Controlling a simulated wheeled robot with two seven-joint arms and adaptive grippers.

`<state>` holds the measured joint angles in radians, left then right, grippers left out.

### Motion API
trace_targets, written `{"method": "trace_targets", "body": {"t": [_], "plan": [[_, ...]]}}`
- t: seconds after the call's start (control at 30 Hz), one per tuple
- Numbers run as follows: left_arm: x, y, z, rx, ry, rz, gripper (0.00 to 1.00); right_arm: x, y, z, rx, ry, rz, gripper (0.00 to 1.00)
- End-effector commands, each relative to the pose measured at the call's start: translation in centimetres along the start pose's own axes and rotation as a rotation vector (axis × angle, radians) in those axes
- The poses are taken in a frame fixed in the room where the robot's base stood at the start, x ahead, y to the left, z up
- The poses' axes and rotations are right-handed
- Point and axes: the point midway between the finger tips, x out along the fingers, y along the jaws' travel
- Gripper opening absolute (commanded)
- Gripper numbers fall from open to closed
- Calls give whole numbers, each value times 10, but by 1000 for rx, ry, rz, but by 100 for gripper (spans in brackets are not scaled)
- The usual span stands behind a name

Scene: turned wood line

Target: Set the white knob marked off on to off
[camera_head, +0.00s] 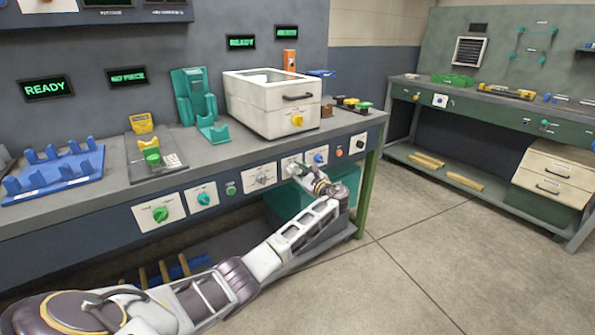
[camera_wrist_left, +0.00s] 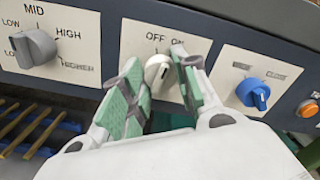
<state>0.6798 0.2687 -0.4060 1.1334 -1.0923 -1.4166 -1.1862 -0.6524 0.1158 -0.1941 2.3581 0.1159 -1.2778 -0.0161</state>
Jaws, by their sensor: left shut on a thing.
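The white knob (camera_wrist_left: 157,70) sits on a white plate (camera_wrist_left: 142,40) marked OFF and ON in the left wrist view. OFF is at the left and ON at the right above it. My left gripper (camera_wrist_left: 160,80) has its green-padded fingers on either side of the knob and is shut on it. The knob's lower part is partly hidden between the fingers, and I cannot tell for sure which mark it points to. In the head view my left gripper (camera_head: 298,172) is at the bench's front panel and hides the white knob. My right gripper is not in view.
A grey knob (camera_wrist_left: 37,47) marked LOW, MID, HIGH is left of the plate, and a blue knob (camera_wrist_left: 254,92) is right of it. An orange button (camera_wrist_left: 307,108) is farther right. A white box (camera_head: 270,100) stands on the bench above. The floor (camera_head: 430,250) at right is clear.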

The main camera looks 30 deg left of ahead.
Motion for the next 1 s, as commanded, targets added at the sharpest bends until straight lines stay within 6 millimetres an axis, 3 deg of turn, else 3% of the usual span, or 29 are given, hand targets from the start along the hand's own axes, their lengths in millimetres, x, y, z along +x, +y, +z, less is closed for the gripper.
{"method": "trace_targets", "body": {"t": [0.6,1.0], "plan": [[-1,1,-2,-443,1,1,6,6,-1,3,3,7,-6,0],[-1,1,-2,-560,1,2,6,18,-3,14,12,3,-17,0]]}}
